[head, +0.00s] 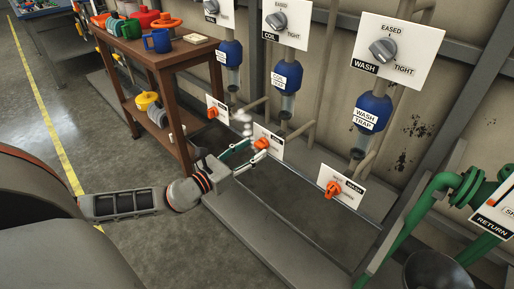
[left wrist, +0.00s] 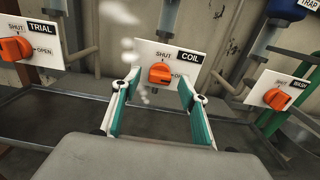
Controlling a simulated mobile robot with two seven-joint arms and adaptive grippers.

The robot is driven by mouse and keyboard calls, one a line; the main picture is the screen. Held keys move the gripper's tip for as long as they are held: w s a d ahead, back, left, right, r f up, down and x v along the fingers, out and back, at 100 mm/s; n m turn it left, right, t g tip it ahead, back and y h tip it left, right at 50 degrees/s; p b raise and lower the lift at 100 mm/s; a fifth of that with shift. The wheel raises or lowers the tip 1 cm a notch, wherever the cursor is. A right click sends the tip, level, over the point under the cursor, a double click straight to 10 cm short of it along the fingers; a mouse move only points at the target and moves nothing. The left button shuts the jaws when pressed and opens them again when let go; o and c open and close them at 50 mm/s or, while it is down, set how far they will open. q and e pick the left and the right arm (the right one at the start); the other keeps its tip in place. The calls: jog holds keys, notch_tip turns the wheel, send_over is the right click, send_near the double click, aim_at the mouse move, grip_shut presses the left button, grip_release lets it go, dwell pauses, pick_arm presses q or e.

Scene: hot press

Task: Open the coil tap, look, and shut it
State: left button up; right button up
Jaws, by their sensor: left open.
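The coil tap is an orange handle on a white plate marked COIL and SHUT, at centre in the left wrist view (left wrist: 160,73) and low on the wall in the head view (head: 262,143). My left gripper (head: 255,147) reaches it from the left. In the left wrist view its two green-padded fingers (left wrist: 158,88) are open, one on each side of the handle. I cannot tell whether they touch it or exactly where the handle points. White puffs (head: 243,120) hang just left of the coil plate and also show in the left wrist view (left wrist: 130,50). My right gripper is out of view.
The trial tap (left wrist: 15,48) is to the left and the wash tap (head: 331,189) to the right. The blue coil trap (head: 287,76) and wash trap (head: 371,111) hang above. A shallow grey tray (head: 300,200) lies below. A wooden shelf (head: 160,60) stands left.

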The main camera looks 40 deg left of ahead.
aim_at(261, 145)
pick_arm(q)
jog(key=shift+w+d, duration=0.1)
jog(key=shift+w, duration=1.15)
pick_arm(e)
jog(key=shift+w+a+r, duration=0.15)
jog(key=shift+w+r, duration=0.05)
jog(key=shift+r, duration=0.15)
